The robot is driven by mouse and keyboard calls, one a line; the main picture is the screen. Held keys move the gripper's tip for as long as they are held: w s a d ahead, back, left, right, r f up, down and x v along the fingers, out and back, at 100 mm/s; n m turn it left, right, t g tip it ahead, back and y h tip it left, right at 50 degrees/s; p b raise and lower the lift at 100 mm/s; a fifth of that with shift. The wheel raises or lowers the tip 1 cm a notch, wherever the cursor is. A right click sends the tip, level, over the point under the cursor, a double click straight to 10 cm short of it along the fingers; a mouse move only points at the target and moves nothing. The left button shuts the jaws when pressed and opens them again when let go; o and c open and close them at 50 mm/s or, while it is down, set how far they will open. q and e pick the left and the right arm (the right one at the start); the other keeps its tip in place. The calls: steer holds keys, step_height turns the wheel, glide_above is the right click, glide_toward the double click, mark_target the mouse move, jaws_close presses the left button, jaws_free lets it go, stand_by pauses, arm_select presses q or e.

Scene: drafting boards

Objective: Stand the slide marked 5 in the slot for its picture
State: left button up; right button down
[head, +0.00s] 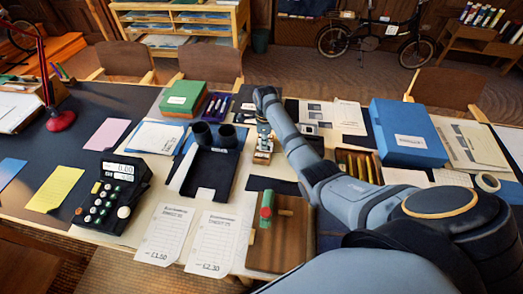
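My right arm reaches in from the lower right over the table, and its wrist bends down at the middle. My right gripper (263,148) points down there, small in the picture, just right of a dark tray; I cannot tell whether its fingers are open or shut or hold anything. My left gripper is not in view. I cannot make out a slide marked 5 or a picture slot at this size. A wooden box (358,165) with upright dividers or pieces stands right of my forearm, which partly hides that area.
A dark tray (208,178) with two black cylinders stands left of my gripper. A brown board (282,232) with a green and red piece lies in front. A black calculator-like device (112,195) is at left, a blue box (407,133) at right. Two price sheets lie at the front.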

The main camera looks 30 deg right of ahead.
steer(key=shift+a+f, duration=0.45)
steer(key=shift+f, duration=0.3)
steer(key=f, duration=0.3)
steer(key=shift+s+a+f, duration=0.1)
steer(key=shift+a+f, duration=0.25)
steer(key=c, duration=1.5)
jaws_free()
step_height(320, 180, up, 12)
steer(key=shift+r, duration=0.1)
